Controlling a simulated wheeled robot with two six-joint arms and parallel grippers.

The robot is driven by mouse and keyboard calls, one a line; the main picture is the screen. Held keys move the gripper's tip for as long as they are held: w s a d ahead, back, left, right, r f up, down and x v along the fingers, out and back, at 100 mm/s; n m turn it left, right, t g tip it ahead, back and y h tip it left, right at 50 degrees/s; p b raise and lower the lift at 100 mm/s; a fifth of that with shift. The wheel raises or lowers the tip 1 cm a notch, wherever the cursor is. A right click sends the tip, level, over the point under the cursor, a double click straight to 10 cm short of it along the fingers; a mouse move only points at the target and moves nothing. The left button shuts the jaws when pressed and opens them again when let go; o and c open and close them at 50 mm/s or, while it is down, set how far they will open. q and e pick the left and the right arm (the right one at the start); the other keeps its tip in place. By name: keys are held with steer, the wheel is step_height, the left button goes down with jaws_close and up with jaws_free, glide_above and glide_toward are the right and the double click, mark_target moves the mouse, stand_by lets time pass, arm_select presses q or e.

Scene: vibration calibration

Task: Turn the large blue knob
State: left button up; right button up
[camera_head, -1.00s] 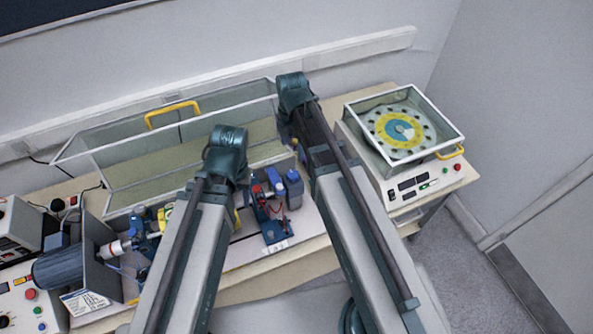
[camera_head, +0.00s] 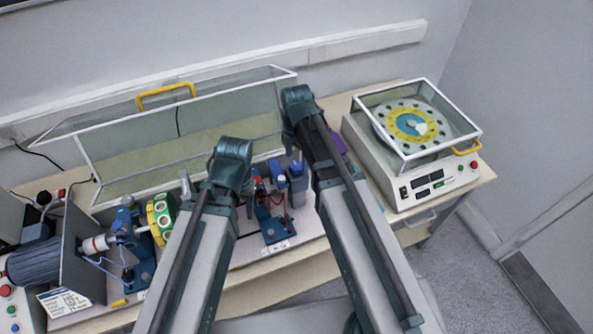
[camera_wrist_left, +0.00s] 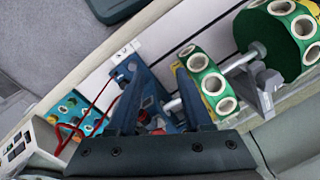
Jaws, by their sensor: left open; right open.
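I cannot pick out a large blue knob for certain. A blue bracket and a grey shaft end show between and beyond the fingers; I see no contact. In the head view this gripper is hidden behind its arm.
A yellow and green rotor disc (camera_head: 160,220) and a dark motor (camera_head: 35,262) are at left. A clear cover (camera_head: 180,148) with a yellow handle stands behind. A glass-topped instrument (camera_head: 385,180) is at right. The wrist view shows a green ringed drum (camera_wrist_left: 275,30).

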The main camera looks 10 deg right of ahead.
mark_target(296, 168)
step_height(296, 168, down, 3)
steer(key=shift+r+b, duration=0.15)
steer(key=shift+b, duration=0.65)
arm_select(q)
step_height(296, 168, down, 2)
steer(key=shift+f, duration=0.25)
arm_select(e)
steer(key=shift+r, duration=0.1)
jaws_close()
